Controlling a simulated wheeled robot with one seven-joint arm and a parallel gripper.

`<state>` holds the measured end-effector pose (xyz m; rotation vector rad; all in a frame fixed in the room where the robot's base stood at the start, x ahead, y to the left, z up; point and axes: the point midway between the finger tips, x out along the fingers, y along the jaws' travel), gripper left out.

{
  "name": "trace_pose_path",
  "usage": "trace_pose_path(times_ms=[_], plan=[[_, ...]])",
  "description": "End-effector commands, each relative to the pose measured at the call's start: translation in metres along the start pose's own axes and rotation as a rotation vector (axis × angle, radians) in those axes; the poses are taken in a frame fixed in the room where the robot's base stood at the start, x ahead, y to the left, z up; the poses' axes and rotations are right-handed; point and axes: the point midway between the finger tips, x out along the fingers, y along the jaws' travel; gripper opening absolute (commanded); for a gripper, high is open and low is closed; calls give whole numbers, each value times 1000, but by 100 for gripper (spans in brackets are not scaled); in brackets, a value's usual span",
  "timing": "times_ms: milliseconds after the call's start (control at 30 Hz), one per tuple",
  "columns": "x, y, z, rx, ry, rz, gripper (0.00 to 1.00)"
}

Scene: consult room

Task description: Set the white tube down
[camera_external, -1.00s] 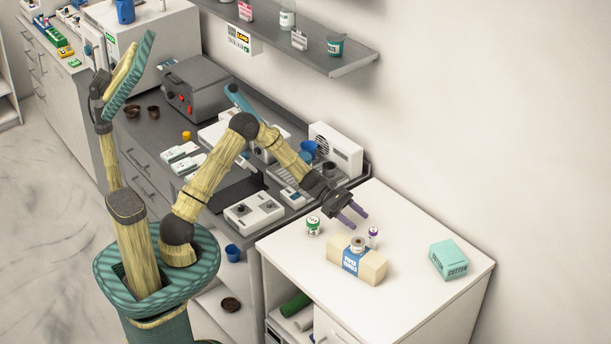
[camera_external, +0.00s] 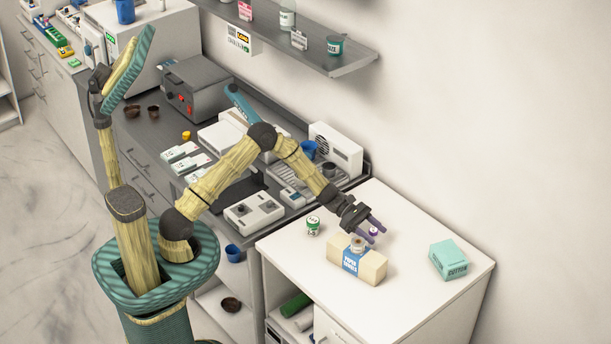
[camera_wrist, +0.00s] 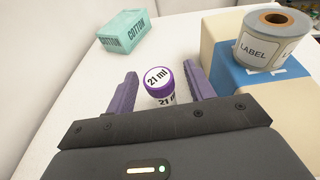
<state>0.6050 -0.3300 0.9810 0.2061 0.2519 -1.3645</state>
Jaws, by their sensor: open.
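The white tube (camera_wrist: 158,88) has a purple cap marked "21 ml" and shows in the wrist view between my two purple fingers. In the external view the tube (camera_external: 373,232) is partly hidden by the fingers, behind a paper towel pack on the white counter. My gripper (camera_wrist: 160,72) is open, with one finger on each side of the tube. My gripper also shows low over the counter in the external view (camera_external: 377,235).
The towel pack (camera_external: 372,268) with a label roll (camera_external: 357,245) on top stands close to my gripper. A teal cotton box (camera_external: 448,261) stands to the right, a green-labelled jar (camera_external: 313,226) to the left. The counter (camera_external: 420,300) is bare at the front right.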

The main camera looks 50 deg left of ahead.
Motion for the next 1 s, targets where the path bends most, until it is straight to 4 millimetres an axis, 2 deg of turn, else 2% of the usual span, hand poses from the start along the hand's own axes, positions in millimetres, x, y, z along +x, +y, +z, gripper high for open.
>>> trace_pose_path(times_ms=[533,767,867,1000], plan=[[2,0,0,0,0,1,53],[2,0,0,0,0,1,8],[2,0,0,0,0,1,2],[1,0,0,0,0,1,2]])
